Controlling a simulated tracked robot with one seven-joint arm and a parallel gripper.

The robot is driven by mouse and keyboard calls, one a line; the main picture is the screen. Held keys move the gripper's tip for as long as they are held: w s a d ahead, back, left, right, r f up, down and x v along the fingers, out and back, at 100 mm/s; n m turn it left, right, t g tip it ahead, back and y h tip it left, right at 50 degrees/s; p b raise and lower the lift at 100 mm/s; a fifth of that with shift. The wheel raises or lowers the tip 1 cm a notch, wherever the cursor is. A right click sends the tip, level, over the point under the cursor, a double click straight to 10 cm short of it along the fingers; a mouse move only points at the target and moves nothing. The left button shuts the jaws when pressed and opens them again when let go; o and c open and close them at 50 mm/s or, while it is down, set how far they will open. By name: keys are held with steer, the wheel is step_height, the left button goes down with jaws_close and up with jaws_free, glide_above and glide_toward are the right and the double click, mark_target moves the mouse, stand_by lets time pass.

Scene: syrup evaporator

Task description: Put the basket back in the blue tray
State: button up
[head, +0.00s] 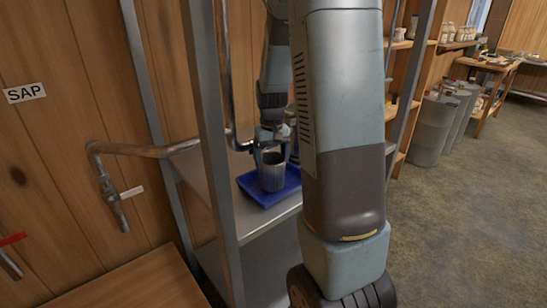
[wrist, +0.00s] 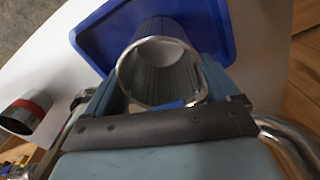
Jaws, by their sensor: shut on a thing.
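The basket (head: 272,171) is a grey, round, open-topped cylinder at the blue tray (head: 254,188) on the metal shelf. In the wrist view the basket (wrist: 160,72) shows from above, over the blue tray (wrist: 95,35), with its opening toward the camera. My gripper (wrist: 165,100) has a finger on each side of the basket and is shut on it near the rim. In the head view my gripper (head: 270,148) is partly hidden by my arm. I cannot tell whether the basket's bottom touches the tray.
In the wrist view a metal cylinder with a red band (wrist: 25,110) stands left of the tray. A metal post (head: 212,130) rises at the shelf's front, and a pipe (head: 150,150) runs in from the left. Grey drums (head: 432,128) stand at the right beyond open floor.

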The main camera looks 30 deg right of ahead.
steer(key=o, duration=1.2)
steer(key=shift+f, duration=0.1)
steer(key=r, duration=1.3)
steer(key=shift+s+r, duration=0.3)
steer(key=s+a+r+t, duration=0.2)
steer(key=s+a, duration=0.2)
steer(key=s, duration=0.3)
steer(key=s+a+r+t, duration=0.1)
steer(key=s+a+r, duration=0.1)
steer(key=s+a, duration=0.2)
steer(key=s+a+r+n+t, duration=0.1)
steer(key=s+a+r+t, duration=0.1)
steer(key=s, duration=0.8)
steer(key=shift+s+a+r+t, duration=0.15)
steer(key=shift+s+a, duration=0.05)
steer(key=shift+a, duration=0.25)
steer(key=shift+s+a+r+t, duration=0.1)
steer(key=shift+s+a+t, duration=0.05)
steer(key=shift+a, duration=0.3)
